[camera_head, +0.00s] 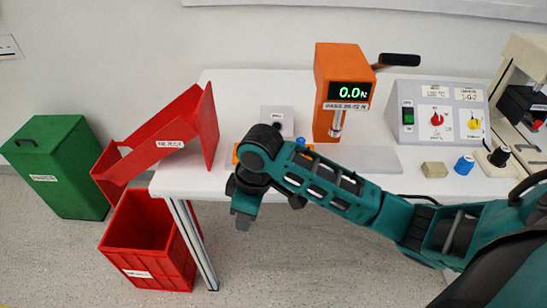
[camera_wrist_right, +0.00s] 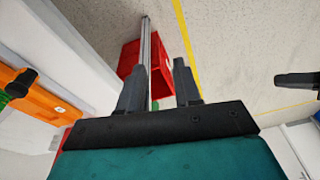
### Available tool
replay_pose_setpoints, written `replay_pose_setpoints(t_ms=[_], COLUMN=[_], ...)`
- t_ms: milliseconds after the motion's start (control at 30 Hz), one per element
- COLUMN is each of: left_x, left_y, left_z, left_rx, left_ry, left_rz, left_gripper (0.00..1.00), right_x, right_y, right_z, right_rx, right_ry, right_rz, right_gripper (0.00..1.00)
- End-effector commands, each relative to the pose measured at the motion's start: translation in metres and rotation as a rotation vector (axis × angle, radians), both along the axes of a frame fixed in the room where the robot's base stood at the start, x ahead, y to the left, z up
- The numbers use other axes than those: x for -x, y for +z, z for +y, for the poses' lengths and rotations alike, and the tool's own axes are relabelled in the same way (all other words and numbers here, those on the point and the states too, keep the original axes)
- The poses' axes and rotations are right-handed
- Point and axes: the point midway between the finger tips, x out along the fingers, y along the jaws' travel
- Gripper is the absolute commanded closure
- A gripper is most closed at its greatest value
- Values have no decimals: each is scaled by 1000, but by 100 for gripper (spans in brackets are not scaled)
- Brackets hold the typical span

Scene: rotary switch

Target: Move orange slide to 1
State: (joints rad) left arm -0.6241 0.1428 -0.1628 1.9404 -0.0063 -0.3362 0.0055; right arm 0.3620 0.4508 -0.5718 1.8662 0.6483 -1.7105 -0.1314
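An orange panel (camera_wrist_right: 45,103) with a black knob (camera_wrist_right: 20,83) and a small white label shows at the left of the right wrist view. In the head view, only an orange edge (camera_head: 236,154) shows behind my right arm at the table's front; the rest is hidden. My right gripper (camera_head: 243,219) hangs in front of the table edge, pointing down. In the right wrist view, its two fingers (camera_wrist_right: 160,85) are apart with nothing between them, and the orange panel is off to their left, not touching. I cannot see my left gripper in the head view.
An orange force gauge (camera_head: 342,75) with a black lever stands behind on the white table (camera_head: 232,100). A grey control box (camera_head: 438,112) is to its right. A red chute (camera_head: 160,140), red bin (camera_head: 148,240) and green bin (camera_head: 60,165) are at left.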

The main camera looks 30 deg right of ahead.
Motion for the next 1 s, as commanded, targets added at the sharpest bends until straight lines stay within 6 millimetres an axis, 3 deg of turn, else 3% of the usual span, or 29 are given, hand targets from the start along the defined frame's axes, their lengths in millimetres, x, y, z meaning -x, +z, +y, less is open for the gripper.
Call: replay_pose_setpoints(t_ms=[33,100,300,500,600,767,1000], left_x=[0,1,1,1,1,1,1], left_y=[0,0,-1,-1,-1,-2,-6], left_z=[0,0,0,0,0,0,0], left_rx=[0,0,-1,0,0,0,0], left_ry=[0,0,0,1,1,1,1], left_rz=[1,1,3,3,3,3,3], left_gripper=[100,100,100,100,100,100,100], right_x=[-18,-37,-84,-108,-112,-113,-112], right_y=[10,22,71,115,125,120,76], right_z=[-12,-27,-79,-119,-129,-131,-131], right_rx=[32,66,137,154,153,151,152], right_ry=[14,27,7,-45,-59,-63,-63], right_rz=[4,25,80,111,118,122,125], right_gripper=[67,67,67,67,67,67,67])
